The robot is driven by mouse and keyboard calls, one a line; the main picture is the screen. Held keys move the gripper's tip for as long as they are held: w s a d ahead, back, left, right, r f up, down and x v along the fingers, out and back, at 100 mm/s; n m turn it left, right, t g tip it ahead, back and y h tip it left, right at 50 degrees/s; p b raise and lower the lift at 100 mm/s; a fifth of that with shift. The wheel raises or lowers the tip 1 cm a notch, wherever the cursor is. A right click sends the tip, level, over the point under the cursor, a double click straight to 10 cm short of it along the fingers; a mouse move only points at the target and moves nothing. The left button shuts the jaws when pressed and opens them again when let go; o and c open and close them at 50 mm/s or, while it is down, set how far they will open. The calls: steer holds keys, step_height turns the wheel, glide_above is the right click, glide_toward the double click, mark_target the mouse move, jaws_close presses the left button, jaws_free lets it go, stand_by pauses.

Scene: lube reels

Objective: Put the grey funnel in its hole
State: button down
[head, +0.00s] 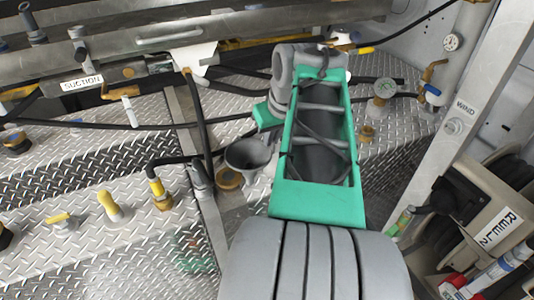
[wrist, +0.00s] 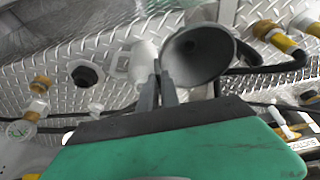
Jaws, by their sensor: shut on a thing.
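The grey funnel (head: 248,157) is off the deck, with its wide dark mouth facing the head camera. In the wrist view the funnel (wrist: 195,55) sits at the tips of my gripper (wrist: 160,88), and the two fingers are close together on its edge. In the head view my green and grey arm covers most of my gripper. A round dark opening with a black rim (wrist: 88,75) shows in the deck, left of the funnel in the wrist view; I cannot tell for certain that it is the funnel's hole. The funnel's spout is hidden.
A brass ring (head: 228,178) lies just below the funnel. Yellow-handled valves (head: 110,206) and a black hose elbow (head: 172,162) stand to the left. A gauge (head: 385,88) and a brass cap (head: 367,132) are right of my arm. A metal post (head: 455,130) rises farther right.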

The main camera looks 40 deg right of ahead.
mark_target(267, 150)
steer(key=x, duration=0.5)
steer(key=shift+a, duration=0.2)
steer(key=shift+f, duration=0.4)
steer(key=shift+f, duration=0.25)
steer(key=c, duration=1.6)
jaws_free()
